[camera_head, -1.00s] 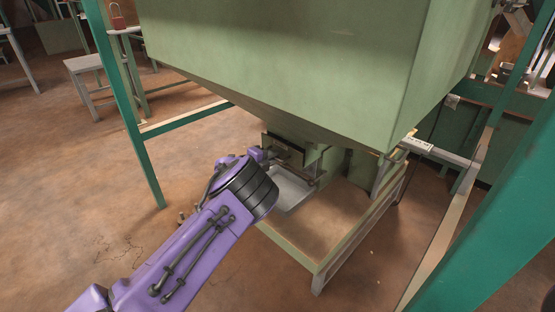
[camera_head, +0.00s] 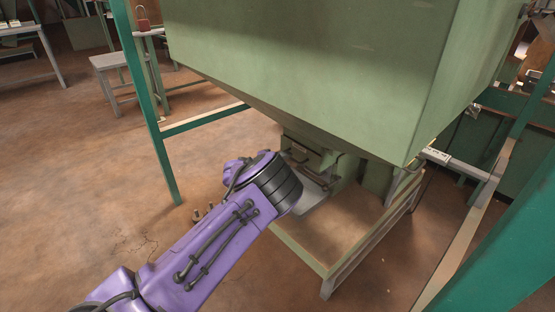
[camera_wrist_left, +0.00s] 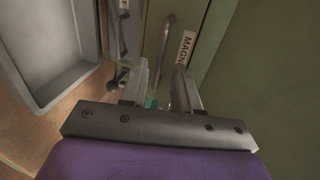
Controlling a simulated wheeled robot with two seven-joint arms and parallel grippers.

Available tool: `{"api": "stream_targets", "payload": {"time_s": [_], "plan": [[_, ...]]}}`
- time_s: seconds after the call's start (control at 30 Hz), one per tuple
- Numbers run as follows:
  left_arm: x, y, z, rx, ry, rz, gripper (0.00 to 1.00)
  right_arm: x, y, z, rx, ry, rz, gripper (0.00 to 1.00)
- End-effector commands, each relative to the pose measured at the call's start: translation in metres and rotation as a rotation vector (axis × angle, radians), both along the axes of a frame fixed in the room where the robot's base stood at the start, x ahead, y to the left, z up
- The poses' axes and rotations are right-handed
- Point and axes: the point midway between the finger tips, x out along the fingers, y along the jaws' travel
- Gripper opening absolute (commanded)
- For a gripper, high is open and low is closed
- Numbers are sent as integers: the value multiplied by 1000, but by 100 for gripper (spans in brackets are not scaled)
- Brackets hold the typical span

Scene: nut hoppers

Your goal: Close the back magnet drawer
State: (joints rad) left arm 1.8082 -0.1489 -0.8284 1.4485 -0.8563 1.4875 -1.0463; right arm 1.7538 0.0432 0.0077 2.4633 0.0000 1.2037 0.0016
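The magnet drawer front (camera_wrist_left: 205,40) is green and shows close up in the left wrist view, with a grey bar handle (camera_wrist_left: 165,48) and a white label (camera_wrist_left: 187,48) reading "MAGN". My left gripper (camera_wrist_left: 158,78) is open, its two fingers apart, with the handle ahead between them; I cannot tell whether they touch the drawer. In the head view my purple left arm reaches under the green hopper (camera_head: 310,65) and its wrist hides the fingers. How far out the drawer stands is hard to tell. My right gripper is not in view.
A grey tray (camera_wrist_left: 60,88) lies close to the left of my fingers. A wood-topped stand (camera_head: 335,240) is below the hopper. Teal frame posts (camera_head: 150,100) stand around it. A stool (camera_head: 112,62) is at the back left.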

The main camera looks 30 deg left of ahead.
Motion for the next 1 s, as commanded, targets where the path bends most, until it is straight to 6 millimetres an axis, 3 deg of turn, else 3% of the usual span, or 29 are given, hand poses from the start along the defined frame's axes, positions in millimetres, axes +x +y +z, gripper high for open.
{"api": "stream_targets", "payload": {"time_s": [0.1, 0.3, 1.0], "plan": [[-27, 7, 11, 0, 3, 2, 31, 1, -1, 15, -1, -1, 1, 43], [-53, 12, 14, 0, 0, -1, 31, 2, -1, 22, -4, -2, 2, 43], [-57, 14, 13, 0, -1, -1, 31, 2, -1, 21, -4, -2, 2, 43]]}}
